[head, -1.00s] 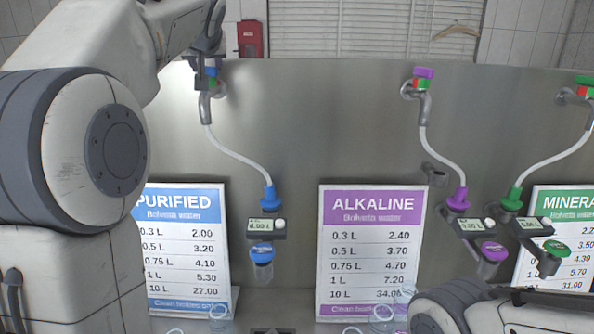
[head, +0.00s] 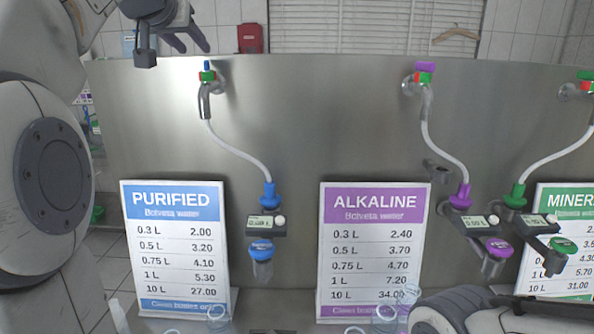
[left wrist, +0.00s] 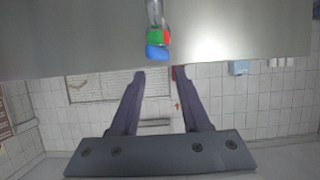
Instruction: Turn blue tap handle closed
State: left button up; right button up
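The blue tap handle (head: 207,65) sits on top of the left tap, over a green and red collar (head: 207,76), above the PURIFIED sign. It shows narrow in the head view, unlike the broad purple handle (head: 425,67). My left gripper (head: 196,42) is above and left of the handle, apart from it. In the left wrist view the two fingers (left wrist: 160,74) stand apart with nothing between them. There the blue handle (left wrist: 157,52) lies just beyond the fingertips. My right arm shows at lower right, but its gripper is out of view.
A steel panel (head: 310,120) carries the taps and hoses. The PURIFIED sign (head: 175,245) and ALKALINE sign (head: 372,250) stand below. A blue nozzle (head: 261,249) hangs between them. A red box (head: 250,38) is on the tiled wall behind.

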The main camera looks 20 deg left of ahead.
pick_arm(q)
jog(key=s+d+f+m+g+h, duration=0.3)
jog(key=d+f+m+g+h, duration=0.1)
jog(key=d+f, duration=1.6)
jog(key=shift+s+d+f+g+h, duration=0.15)
jog(key=shift+d+f+g+h, duration=0.15)
jog(key=shift+d+g+h, duration=0.5)
